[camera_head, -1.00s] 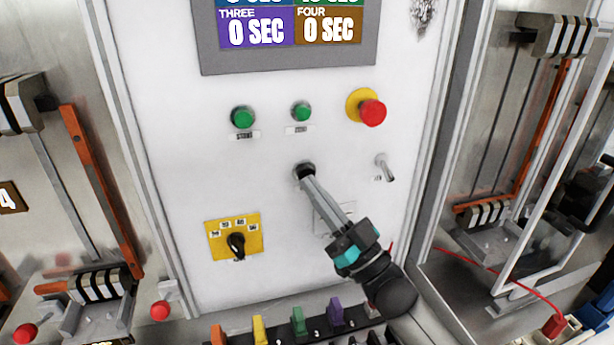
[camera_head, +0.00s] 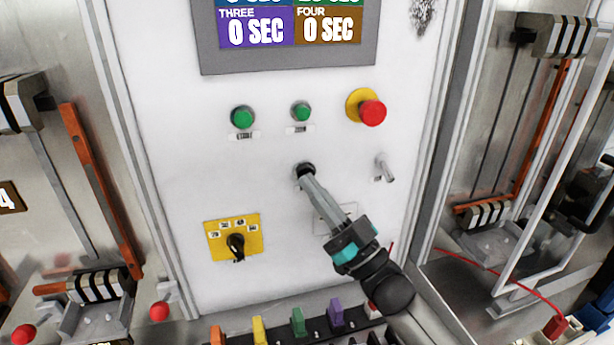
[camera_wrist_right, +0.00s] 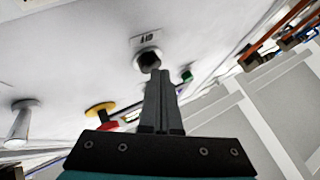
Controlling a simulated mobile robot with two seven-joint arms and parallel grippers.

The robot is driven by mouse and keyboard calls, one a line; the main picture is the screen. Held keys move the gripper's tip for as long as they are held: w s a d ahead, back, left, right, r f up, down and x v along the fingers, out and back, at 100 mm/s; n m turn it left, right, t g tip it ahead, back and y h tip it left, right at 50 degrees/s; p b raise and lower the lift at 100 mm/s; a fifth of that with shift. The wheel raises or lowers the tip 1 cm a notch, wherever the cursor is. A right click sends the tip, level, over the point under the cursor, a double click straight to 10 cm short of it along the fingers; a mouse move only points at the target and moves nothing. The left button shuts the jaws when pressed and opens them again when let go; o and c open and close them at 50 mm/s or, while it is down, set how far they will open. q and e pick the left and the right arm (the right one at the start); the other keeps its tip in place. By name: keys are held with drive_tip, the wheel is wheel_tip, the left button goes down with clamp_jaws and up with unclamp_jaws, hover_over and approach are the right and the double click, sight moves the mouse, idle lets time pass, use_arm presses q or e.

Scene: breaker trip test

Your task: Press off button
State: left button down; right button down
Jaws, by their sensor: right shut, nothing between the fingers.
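The off button (camera_head: 305,169) is a small dark round button in a metal collar on the white panel, below the two green buttons. In the right wrist view the button (camera_wrist_right: 148,60) shows dark in its collar, under a small label. My right gripper (camera_head: 307,181) is shut and empty, its fingertips pointing up the panel at the button. The tips overlap the button's lower edge in the head view; I cannot tell for certain whether they touch it. My left gripper is not in view.
A red emergency button (camera_head: 372,111) on a yellow base, two green buttons (camera_head: 243,117), a metal toggle switch (camera_head: 384,168) and a yellow rotary selector (camera_head: 234,238) surround it. A display (camera_head: 290,62) is above. Colored plugs (camera_head: 298,321) line the bottom.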

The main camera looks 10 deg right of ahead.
drive_tip(key=shift+w, duration=0.15)
idle(0.5)
drive_tip(key=shift+s+p, duration=0.5)
drive_tip(key=shift+s, duration=0.4)
drive_tip(key=shift+s, duration=0.1)
drive_tip(key=s+p, duration=0.2)
drive_tip(key=s, duration=0.3)
drive_tip(key=shift+d, duration=0.1)
idle(0.3)
